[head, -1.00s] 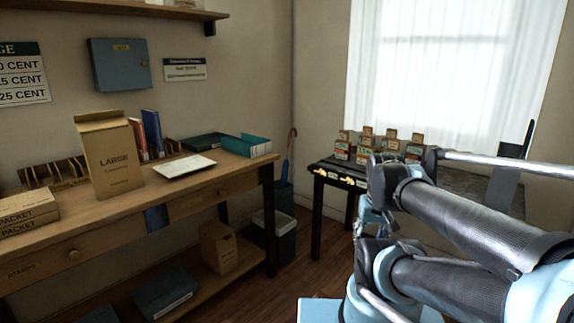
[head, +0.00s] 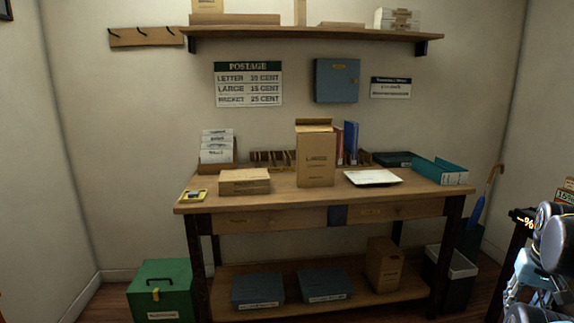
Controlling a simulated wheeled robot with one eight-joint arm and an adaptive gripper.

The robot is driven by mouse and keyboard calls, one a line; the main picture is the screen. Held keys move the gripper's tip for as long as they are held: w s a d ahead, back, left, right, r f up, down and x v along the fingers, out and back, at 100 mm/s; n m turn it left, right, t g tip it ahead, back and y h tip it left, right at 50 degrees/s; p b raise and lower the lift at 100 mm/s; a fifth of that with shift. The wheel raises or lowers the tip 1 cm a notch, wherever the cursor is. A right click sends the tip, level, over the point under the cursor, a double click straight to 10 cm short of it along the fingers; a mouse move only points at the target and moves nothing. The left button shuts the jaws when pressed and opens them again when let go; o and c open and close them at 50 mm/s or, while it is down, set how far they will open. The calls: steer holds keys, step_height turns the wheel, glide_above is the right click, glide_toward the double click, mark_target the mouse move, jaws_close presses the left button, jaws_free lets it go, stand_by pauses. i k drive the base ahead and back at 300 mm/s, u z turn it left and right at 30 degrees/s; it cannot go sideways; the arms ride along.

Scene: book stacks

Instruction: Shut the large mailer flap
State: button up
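The large mailer (head: 316,160) is a tall brown cardboard packet marked LARGE, standing upright on the wooden desk (head: 240,205) in the head view. Its flap (head: 314,122) shows as a strip along the top edge and looks raised, not folded down over the front. Part of my arm shows at the right edge, far from the mailer. My gripper is not in view.
A shelf (head: 300,32) and a blue wall box (head: 336,80) are above. A green box (head: 161,290) sits on the floor.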

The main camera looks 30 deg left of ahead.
mark_target(301, 124)
steer(key=u, duration=1)
steer(key=k, duration=1.2)
steer(key=u, duration=0.3)
steer(key=i, duration=1)
